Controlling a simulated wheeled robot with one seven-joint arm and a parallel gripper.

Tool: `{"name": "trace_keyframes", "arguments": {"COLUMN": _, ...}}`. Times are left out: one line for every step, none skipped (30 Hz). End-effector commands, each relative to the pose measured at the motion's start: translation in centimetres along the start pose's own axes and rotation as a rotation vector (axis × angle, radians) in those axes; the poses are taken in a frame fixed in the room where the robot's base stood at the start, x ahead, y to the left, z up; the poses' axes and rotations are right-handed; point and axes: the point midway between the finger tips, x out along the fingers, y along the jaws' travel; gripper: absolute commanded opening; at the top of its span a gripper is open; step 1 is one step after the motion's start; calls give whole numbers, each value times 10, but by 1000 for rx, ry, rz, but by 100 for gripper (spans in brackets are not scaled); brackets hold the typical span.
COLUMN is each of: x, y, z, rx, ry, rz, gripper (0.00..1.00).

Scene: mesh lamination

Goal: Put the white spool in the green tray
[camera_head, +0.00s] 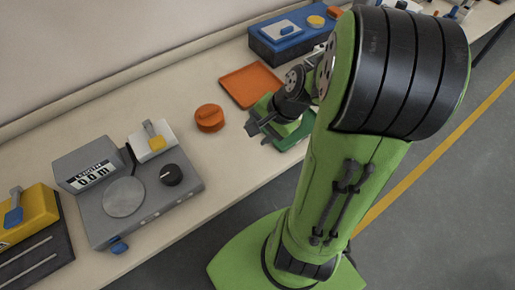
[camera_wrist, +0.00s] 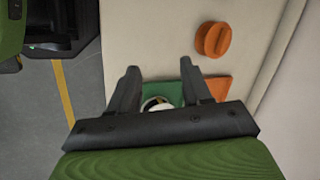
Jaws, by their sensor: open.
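The green tray (camera_head: 296,136) lies on the bench, partly hidden by my arm in the head view. It also shows between my fingers in the wrist view (camera_wrist: 174,91). A white round piece (camera_wrist: 150,103), which looks like the white spool, shows over the green tray's surface, mostly hidden by my gripper's body. I cannot tell whether it touches the tray floor. My gripper (camera_head: 259,134) is above the tray's near left side. In the wrist view my gripper (camera_wrist: 159,67) has its fingers spread, with nothing clamped between the tips.
An orange spool (camera_head: 209,118) stands left of the orange tray (camera_head: 250,84), which lies behind the green one. A grey length-measuring machine (camera_head: 145,202) and a yellow device (camera_head: 28,218) stand at the left. A blue box (camera_head: 284,42) stands at the back.

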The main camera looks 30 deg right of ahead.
Motion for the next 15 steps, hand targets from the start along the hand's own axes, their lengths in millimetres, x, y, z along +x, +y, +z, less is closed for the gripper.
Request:
{"name": "trace_keyframes", "arguments": {"x": -16, "y": -10, "z": 25, "rx": -222, "ry": 44, "rz": 52, "gripper": 48}}
{"name": "trace_keyframes", "arguments": {"x": -26, "y": -12, "z": 39, "rx": -345, "ry": 66, "rz": 81, "gripper": 48}}
{"name": "trace_keyframes", "arguments": {"x": -40, "y": -13, "z": 56, "rx": -501, "ry": 96, "rz": 114, "gripper": 48}}
{"name": "trace_keyframes", "arguments": {"x": -51, "y": -13, "z": 68, "rx": -613, "ry": 119, "rz": 132, "gripper": 48}}
{"name": "trace_keyframes", "arguments": {"x": -62, "y": -12, "z": 80, "rx": -719, "ry": 139, "rz": 146, "gripper": 48}}
{"name": "trace_keyframes", "arguments": {"x": -76, "y": -8, "z": 94, "rx": -847, "ry": 162, "rz": 158, "gripper": 48}}
{"name": "trace_keyframes", "arguments": {"x": -85, "y": -5, "z": 102, "rx": -930, "ry": 179, "rz": 163, "gripper": 48}}
{"name": "trace_keyframes", "arguments": {"x": -94, "y": -2, "z": 110, "rx": -1005, "ry": 192, "rz": 164, "gripper": 48}}
{"name": "trace_keyframes", "arguments": {"x": -103, "y": 3, "z": 118, "rx": -1088, "ry": 206, "rz": 162, "gripper": 48}}
{"name": "trace_keyframes", "arguments": {"x": -109, "y": 7, "z": 122, "rx": -1136, "ry": 213, "rz": 160, "gripper": 48}}
{"name": "trace_keyframes", "arguments": {"x": -113, "y": 10, "z": 126, "rx": -1176, "ry": 218, "rz": 158, "gripper": 48}}
{"name": "trace_keyframes", "arguments": {"x": -117, "y": 14, "z": 129, "rx": -1215, "ry": 223, "rz": 154, "gripper": 48}}
{"name": "trace_keyframes", "arguments": {"x": -119, "y": 16, "z": 130, "rx": -1235, "ry": 224, "rz": 154, "gripper": 48}}
{"name": "trace_keyframes", "arguments": {"x": -121, "y": 17, "z": 131, "rx": -1247, "ry": 226, "rz": 153, "gripper": 48}}
{"name": "trace_keyframes", "arguments": {"x": -121, "y": 18, "z": 132, "rx": -1255, "ry": 226, "rz": 153, "gripper": 48}}
